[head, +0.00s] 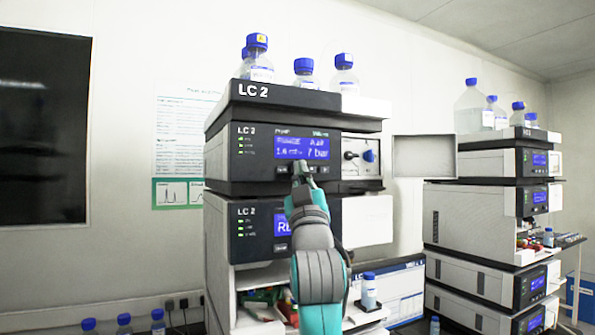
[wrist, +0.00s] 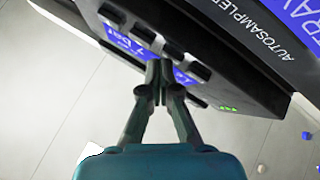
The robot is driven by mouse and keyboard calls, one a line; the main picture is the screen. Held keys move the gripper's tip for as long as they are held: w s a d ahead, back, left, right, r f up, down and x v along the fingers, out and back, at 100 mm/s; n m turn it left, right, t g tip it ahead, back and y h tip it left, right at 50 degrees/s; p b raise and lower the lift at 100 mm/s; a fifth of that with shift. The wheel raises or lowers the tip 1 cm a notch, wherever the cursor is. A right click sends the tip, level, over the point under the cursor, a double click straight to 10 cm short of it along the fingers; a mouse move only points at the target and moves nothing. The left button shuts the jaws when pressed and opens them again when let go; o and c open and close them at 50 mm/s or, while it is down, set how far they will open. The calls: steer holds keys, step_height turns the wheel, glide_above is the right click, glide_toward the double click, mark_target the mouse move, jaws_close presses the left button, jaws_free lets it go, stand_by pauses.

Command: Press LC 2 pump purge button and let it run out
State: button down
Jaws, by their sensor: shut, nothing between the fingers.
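The LC 2 pump (head: 222,158) is the upper module of the near stack, with a lit blue display (head: 302,147). Its small text is blurred; "7 bar" is legible. A row of dark buttons (head: 323,170) runs under the display. In the wrist view the buttons (wrist: 144,32) stand out from the panel beside the display (wrist: 118,50). My gripper (head: 300,167) is shut and empty, its tips at the button row, covering part of it. In the wrist view the tips (wrist: 160,68) lie close to the middle buttons; I cannot tell whether they touch one.
Below the pump is another LC 2 module (head: 250,210), its display partly hidden by my arm. Bottles (head: 257,62) stand on top. A second stack (head: 470,215) stands at right.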

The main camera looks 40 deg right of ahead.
steer(key=shift+s+a, duration=0.2)
steer(key=shift+s, duration=0.55)
steer(key=s, duration=0.2)
steer(key=s+a, duration=0.1)
steer(key=s, duration=0.1)
steer(key=shift+s+a, duration=0.2)
steer(key=shift+s, duration=0.2)
steer(key=shift+f, duration=0.1)
stand_by(0.6)
